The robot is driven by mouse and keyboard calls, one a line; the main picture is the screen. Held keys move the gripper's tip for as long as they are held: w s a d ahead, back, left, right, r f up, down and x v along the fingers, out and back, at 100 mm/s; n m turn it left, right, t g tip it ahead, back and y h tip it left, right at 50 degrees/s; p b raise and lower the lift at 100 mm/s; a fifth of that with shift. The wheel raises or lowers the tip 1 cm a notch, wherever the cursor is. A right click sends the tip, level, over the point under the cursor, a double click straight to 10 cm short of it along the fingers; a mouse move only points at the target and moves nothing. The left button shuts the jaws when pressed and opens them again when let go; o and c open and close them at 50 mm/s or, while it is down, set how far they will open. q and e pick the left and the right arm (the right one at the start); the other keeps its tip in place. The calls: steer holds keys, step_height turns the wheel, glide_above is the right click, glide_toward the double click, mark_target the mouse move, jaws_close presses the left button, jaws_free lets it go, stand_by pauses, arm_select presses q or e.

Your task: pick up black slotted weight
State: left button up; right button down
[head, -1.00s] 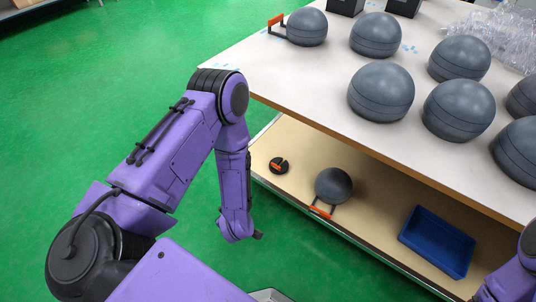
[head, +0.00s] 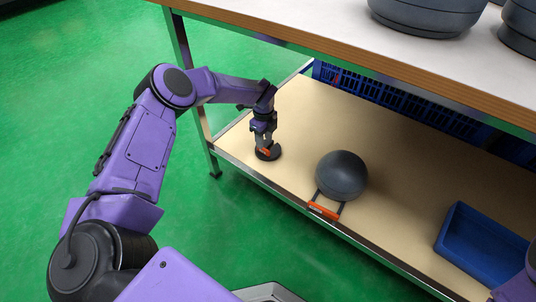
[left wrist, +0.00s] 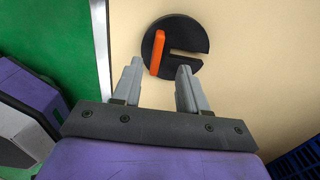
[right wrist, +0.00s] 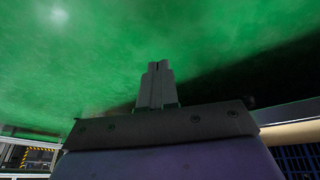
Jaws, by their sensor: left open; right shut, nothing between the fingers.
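The black slotted weight (head: 270,154) lies flat on the lower shelf, near its left front edge. In the left wrist view the weight (left wrist: 181,68) is a black disc with a slot opening to the right and an orange grip (left wrist: 157,52) on its left part. My left gripper (head: 265,141) is above the weight, pointing down. In the left wrist view the left gripper (left wrist: 160,70) is open, its fingertips at the disc's near rim with the orange grip between and beyond them. Contact cannot be told. My right gripper (right wrist: 158,68) is shut and empty over green floor.
A dark grey ball (head: 341,174) with an orange handle (head: 323,211) sits right of the weight on the lower shelf (head: 395,190). A blue tray (head: 485,250) is farther right. Blue crates (head: 400,98) stand behind. The upper tabletop (head: 290,30) overhangs the shelf.

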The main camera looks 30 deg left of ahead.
mark_target(265, 155)
arm_select(q)
steer(key=f, duration=0.1)
steer(key=f+b, duration=0.1)
steer(key=f, duration=0.1)
steer(key=f+b, duration=0.1)
steer(key=shift+s+f, duration=0.25)
steer(key=shift+f, duration=0.25)
arm_select(e)
steer(key=s+f+n+g, duration=0.1)
steer(key=s+f+n+g+y, duration=0.1)
steer(key=shift+s+a+f, duration=0.15)
steer(key=shift+a+f, duration=0.05)
steer(key=shift+f, duration=0.1)
arm_select(q)
jaws_close()
steer(key=shift+w, duration=0.1)
